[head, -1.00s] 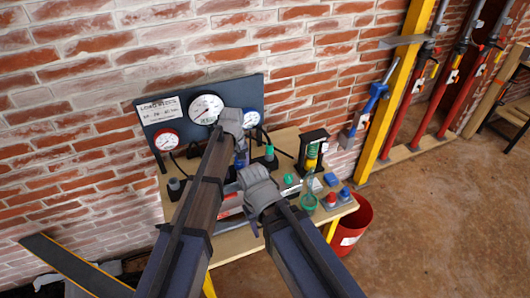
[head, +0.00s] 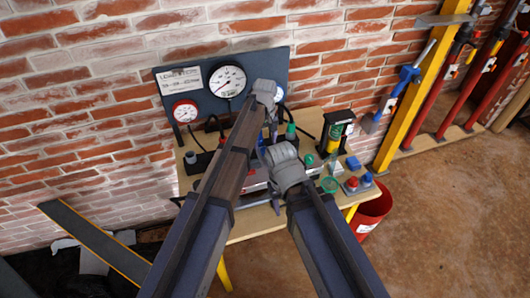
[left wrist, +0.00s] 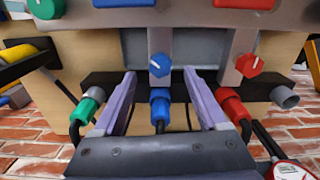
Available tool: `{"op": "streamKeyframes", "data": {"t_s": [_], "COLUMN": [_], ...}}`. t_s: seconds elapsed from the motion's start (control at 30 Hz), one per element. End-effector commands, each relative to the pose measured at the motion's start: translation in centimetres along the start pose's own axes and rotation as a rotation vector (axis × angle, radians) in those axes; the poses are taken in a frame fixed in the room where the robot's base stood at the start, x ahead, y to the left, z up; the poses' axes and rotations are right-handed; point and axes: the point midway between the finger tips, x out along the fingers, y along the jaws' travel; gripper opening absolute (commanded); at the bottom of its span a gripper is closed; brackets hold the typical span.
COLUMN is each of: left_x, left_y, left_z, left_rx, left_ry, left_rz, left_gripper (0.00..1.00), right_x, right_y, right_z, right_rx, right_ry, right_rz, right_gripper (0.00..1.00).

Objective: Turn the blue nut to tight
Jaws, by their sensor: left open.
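My left gripper (left wrist: 160,84) is open, with one purple-grey finger on each side of the blue nut and a visible gap to each. In the head view my left gripper (head: 268,130) is over the bench, partly hidden by its own arm. My right arm ends beside it, but its fingers cannot be made out clearly.
The gauge board (head: 300,68) stands behind the bench.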

Motion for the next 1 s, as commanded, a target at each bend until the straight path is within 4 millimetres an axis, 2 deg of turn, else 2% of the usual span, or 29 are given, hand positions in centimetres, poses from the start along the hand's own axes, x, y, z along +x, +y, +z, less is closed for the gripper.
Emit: {"op": "streamKeyframes", "data": {"t_s": [0.03, 0.2, 0.6, 1.0], "left_x": [1.4, 3.2, 3.5, 3.5], "left_y": [0.0, 0.0, 0.0, 0.0], "left_z": [0.0, 0.0, 0.0, 0.0], "left_rx": [0.000, 0.000, 0.000, 0.000], "left_ry": [0.000, 0.000, 0.000, 0.000], "left_rz": [0.000, 0.000, 0.000, 0.000], "left_gripper": [0.75, 0.75, 0.75, 0.30], "right_x": [1.4, 3.2, 3.5, 3.5], "right_y": [-0.1, -0.3, -0.3, -0.3], "right_z": [-0.1, -0.2, -0.2, -0.2], "right_rx": [0.000, 0.000, 0.000, 0.000], "right_ry": [0.000, 0.000, 0.000, 0.000], "right_rz": [0.000, 0.000, 0.000, 0.000], "right_gripper": [0.50, 0.50, 0.50, 0.50]}}
